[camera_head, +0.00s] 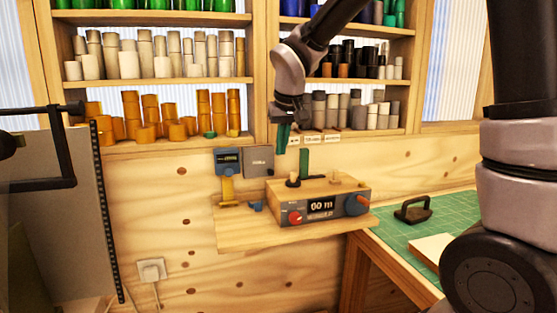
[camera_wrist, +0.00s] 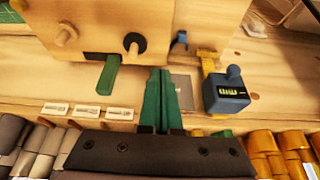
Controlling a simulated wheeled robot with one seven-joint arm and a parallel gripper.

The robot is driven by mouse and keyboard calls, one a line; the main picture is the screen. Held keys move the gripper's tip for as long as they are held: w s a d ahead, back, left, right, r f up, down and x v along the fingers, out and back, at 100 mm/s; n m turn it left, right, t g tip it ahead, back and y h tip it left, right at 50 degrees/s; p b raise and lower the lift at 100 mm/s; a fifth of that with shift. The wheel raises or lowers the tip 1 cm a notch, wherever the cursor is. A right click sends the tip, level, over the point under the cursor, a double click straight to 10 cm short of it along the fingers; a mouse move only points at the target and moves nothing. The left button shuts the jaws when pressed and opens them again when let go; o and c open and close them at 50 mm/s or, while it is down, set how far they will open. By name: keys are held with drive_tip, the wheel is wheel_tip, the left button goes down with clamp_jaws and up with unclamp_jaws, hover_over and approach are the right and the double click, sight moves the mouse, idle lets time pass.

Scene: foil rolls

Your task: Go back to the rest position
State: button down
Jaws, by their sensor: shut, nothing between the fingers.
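My gripper (camera_head: 281,149) hangs in the middle of the head view, in front of the lower shelf edge and above the wooden winding box. Its green fingers point down and are together, with nothing between them. In the wrist view my gripper (camera_wrist: 161,72) shows the two green fingers side by side.
Shelves (camera_head: 170,148) hold rows of orange, cream and grey rolls close around my gripper. A blue gauge (camera_head: 228,161) and grey plate (camera_head: 259,161) sit left of the box. A green cutting mat (camera_head: 393,233) with a dark-handled tool (camera_head: 412,211) lies right. A grey panel (camera_head: 60,210) stands left.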

drive_tip(key=s+d+r+m+t, duration=0.15)
drive_tip(key=s+d+r, duration=0.25)
drive_tip(key=d, duration=0.4)
drive_tip(key=s+d+r+m+g, duration=0.1)
drive_tip(key=s+d+r+m, duration=0.25)
drive_tip(key=d, duration=0.45)
drive_tip(key=s+d+r+m+t, duration=0.1)
drive_tip(key=s+d+m+t, duration=0.1)
drive_tip(key=s+d, duration=0.5)
drive_tip(key=s, duration=0.3)
drive_tip(key=shift+s+d+r+y, duration=0.15)
drive_tip(key=shift+y, duration=0.25)
